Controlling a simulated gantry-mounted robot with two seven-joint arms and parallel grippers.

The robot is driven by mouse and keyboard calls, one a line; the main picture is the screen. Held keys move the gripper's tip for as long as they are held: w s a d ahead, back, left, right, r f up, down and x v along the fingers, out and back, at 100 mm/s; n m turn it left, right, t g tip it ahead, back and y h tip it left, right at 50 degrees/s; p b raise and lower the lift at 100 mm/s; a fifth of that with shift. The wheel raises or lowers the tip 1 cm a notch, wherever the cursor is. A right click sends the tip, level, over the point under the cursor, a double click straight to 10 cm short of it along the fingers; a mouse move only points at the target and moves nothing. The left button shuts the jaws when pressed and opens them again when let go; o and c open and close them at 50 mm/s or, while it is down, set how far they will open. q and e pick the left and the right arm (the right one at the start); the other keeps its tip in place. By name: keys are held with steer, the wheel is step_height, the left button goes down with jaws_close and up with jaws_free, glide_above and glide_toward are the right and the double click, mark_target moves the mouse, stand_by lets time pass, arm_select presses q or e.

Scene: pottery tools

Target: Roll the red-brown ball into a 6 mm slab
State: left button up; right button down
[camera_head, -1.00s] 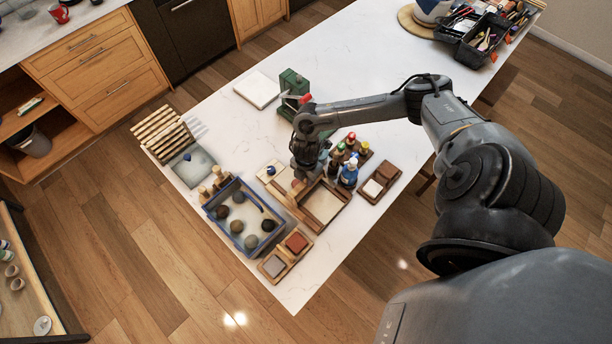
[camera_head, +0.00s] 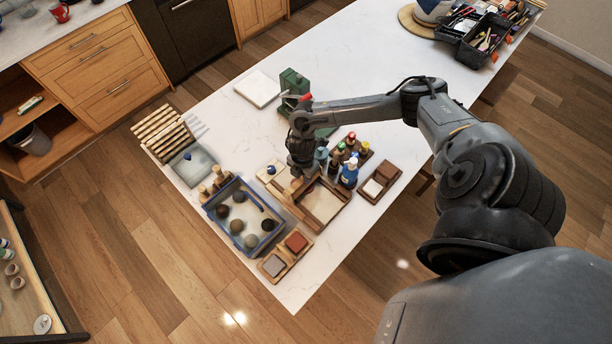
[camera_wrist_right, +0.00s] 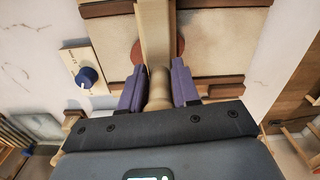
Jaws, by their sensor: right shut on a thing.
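My right gripper (camera_wrist_right: 157,88) is shut on the near handle of a wooden rolling pin (camera_wrist_right: 156,35). In the right wrist view the pin runs away from the fingers, over a cloth-covered wooden-edged board (camera_wrist_right: 215,48). The red-brown clay (camera_wrist_right: 136,51) shows on both sides of the pin, which hides its middle; I cannot tell its thickness or whether the pin touches it. In the head view my right gripper (camera_head: 298,168) is at the back left edge of the board (camera_head: 325,203), and the wrist hides much there. My left gripper is out of view.
A small plate with a blue knob (camera_wrist_right: 88,77) lies left of the board. A blue-rimmed bin (camera_head: 222,238) with several dark balls stands left of it. Colour-capped bottles (camera_head: 349,172) stand close on the right. Sample tiles (camera_head: 296,242) lie in front. The counter's back middle is clear.

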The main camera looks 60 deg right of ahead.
steer(key=shift+w+a+f, duration=0.1)
steer(key=shift+a, duration=0.05)
steer(key=shift+w, duration=0.15)
stand_by(0.4)
steer(key=shift+w+f, duration=0.1)
steer(key=shift+w+d, duration=0.25)
steer(key=shift+w, duration=0.5)
